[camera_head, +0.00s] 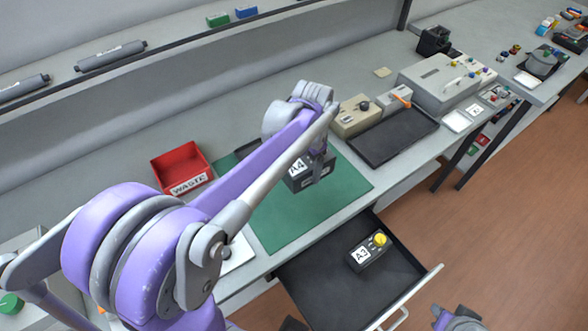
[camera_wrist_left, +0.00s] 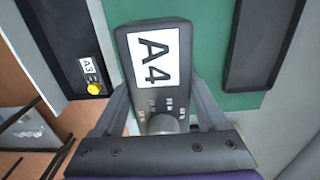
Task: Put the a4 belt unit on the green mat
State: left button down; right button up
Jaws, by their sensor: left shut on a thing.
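The a4 belt unit (camera_head: 317,184) is a dark block with a white A4 label. My left gripper (camera_head: 319,166) is shut on it. In the left wrist view, the a4 belt unit (camera_wrist_left: 187,85) sits between the two fingers, its label facing the camera. The unit is over the green mat (camera_head: 290,222), toward its upper right part; I cannot tell whether it touches the mat. The mat (camera_wrist_left: 213,35) also shows behind the unit in the left wrist view. My right gripper (camera_head: 457,319) is cut off at the bottom edge, so its jaws are unclear.
A red WASTE bin (camera_head: 181,164) stands left of the mat. A black tray (camera_head: 394,136) and beige devices (camera_head: 445,82) are to its right. An open drawer (camera_head: 325,290) below the bench holds an A3 unit (camera_head: 368,254) with a yellow knob. The mat's lower part is clear.

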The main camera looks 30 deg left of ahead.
pick_arm(q)
notch_tip(320, 180, down, 5)
jog(key=shift+s+d+r, duration=0.1)
jog(key=shift+r, duration=0.1)
jog(key=shift+f+b, duration=0.3)
jog(key=shift+f, duration=2.1)
jog(key=shift+f, duration=0.1)
jog(key=shift+f, duration=0.15)
grip_release()
